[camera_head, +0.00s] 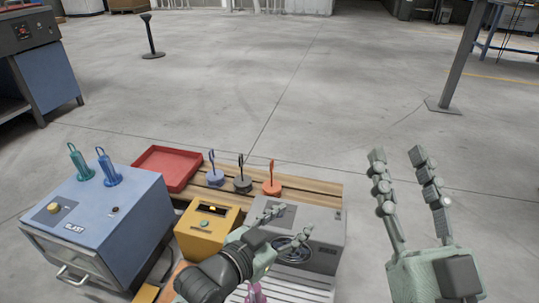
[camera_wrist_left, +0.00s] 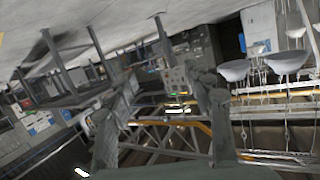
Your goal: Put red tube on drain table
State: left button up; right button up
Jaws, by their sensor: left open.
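A small orange-red piece with an upright hooked handle, which looks like the red tube (camera_head: 272,187), stands on a wooden slatted rack (camera_head: 315,190) behind the grey machine. A ribbed light surface (camera_head: 290,284) at the bottom of the head view may be the drain table; my left arm hides part of it. My left gripper (camera_head: 284,227) is open and empty above the grey machine, nearer than the red tube. In the left wrist view its spread fingers (camera_wrist_left: 168,95) face the room with nothing between them. My right gripper (camera_head: 397,156) is open and empty at the right.
Blue (camera_head: 215,178) and black (camera_head: 242,184) hooked pieces stand left of the red one. A red tray (camera_head: 168,166), a blue cabinet (camera_head: 120,215) with two hooked pieces on top, a yellow box (camera_head: 205,232) and the grey machine (camera_head: 325,225) crowd the bench. A purple piece (camera_head: 256,293) shows below my left gripper.

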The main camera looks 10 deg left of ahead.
pick_arm(q)
jog(key=s+a+r+n+t, duration=0.1)
jog(key=s+r+t, duration=0.3)
jog(key=r, duration=0.8)
jog(key=s+a+r+n+t, duration=0.1)
jog(key=s+r+t, duration=0.3)
jog(key=r, duration=0.8)
jog(key=shift+s+n+t+h, duration=0.2)
jog(key=shift+n+t+h, duration=0.2)
jog(key=shift+n+t, duration=0.15)
